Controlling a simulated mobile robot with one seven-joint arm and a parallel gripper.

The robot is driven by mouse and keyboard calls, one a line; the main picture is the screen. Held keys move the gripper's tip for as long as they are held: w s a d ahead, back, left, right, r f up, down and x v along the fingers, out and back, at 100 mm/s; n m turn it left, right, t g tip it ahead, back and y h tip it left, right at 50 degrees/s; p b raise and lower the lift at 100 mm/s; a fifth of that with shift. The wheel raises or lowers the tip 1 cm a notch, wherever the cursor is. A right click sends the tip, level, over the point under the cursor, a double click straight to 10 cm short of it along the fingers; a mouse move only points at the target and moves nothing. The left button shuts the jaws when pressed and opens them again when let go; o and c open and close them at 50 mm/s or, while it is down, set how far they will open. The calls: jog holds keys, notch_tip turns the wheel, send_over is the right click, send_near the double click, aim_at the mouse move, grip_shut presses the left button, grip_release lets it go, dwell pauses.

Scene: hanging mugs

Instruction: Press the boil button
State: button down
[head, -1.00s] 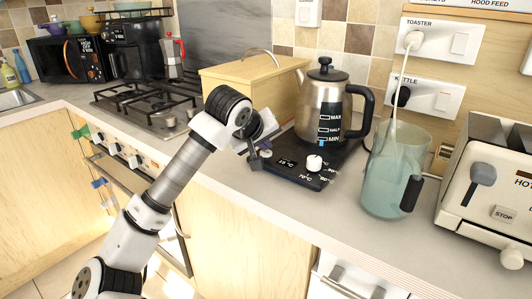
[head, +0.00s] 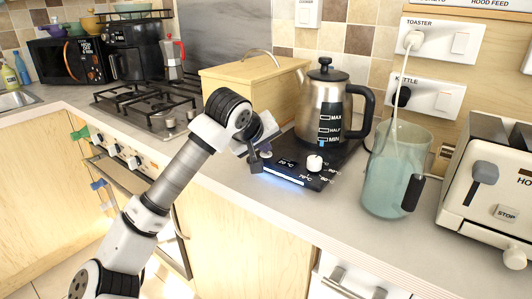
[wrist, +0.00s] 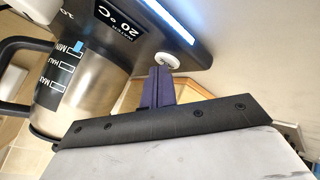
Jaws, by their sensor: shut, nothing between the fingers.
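The steel kettle (head: 322,108) stands upright on its dark base (head: 290,174) on the counter. The base carries a white knob (head: 314,162), a small display reading 20 °C and a lit bluish-white strip along its front edge. My gripper (head: 258,161) is shut and empty at the left front of the base. In the wrist view the shut dark fingers (wrist: 160,85) reach to a round white button (wrist: 166,60) on the base, touching it or very close. In the head view my gripper hides most of this button.
A glass jug (head: 388,178) and a toaster (head: 490,190) stand to the right. A wooden bread box (head: 252,92) is behind my gripper. The gas hob (head: 145,108) is to the left. The kettle's wall switch (head: 445,101) is above the jug.

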aim_at(264, 156)
jog(key=shift+r, duration=0.75)
jog(key=shift+p, duration=0.3)
jog(key=shift+r+p, duration=1.35)
jog(key=shift+r, duration=1.25)
jog(key=shift+f, duration=0.1)
